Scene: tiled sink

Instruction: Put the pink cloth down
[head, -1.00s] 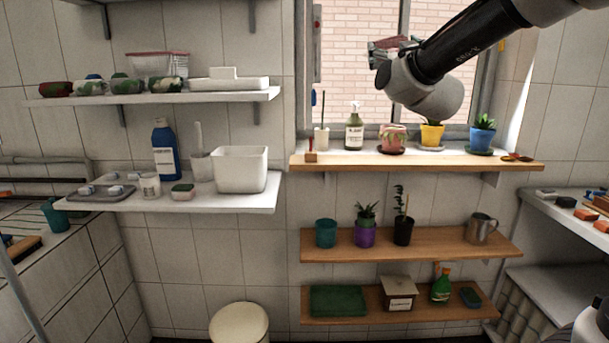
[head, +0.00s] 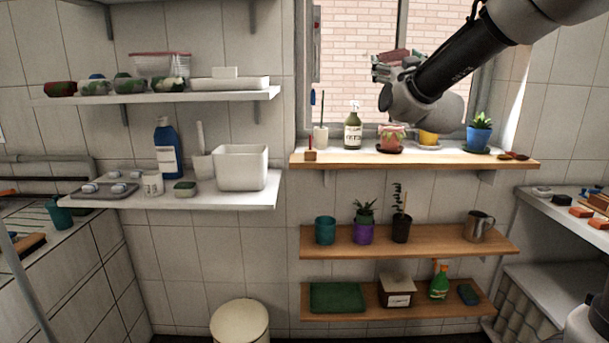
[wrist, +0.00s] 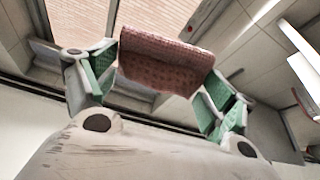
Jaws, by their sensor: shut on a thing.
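The pink cloth (wrist: 165,62) is a folded, textured dull-pink piece held between the green-padded fingers of my gripper (wrist: 158,88) in the wrist view. In the head view the cloth (head: 392,56) shows as a small pinkish strip at the tip of my gripper (head: 388,66), in front of the window. My gripper is shut on it and holds it in the air, above the wooden windowsill shelf (head: 345,159). My own arm hides part of the cloth and gripper in the head view.
The sill shelf holds a soap bottle (head: 353,130), a pink pot (head: 391,137), a yellow pot (head: 428,137) and a blue pot (head: 479,138). Two wooden shelves hang below. The left white shelf (head: 245,199) carries a white bin (head: 240,168). A counter (head: 560,212) stands at right.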

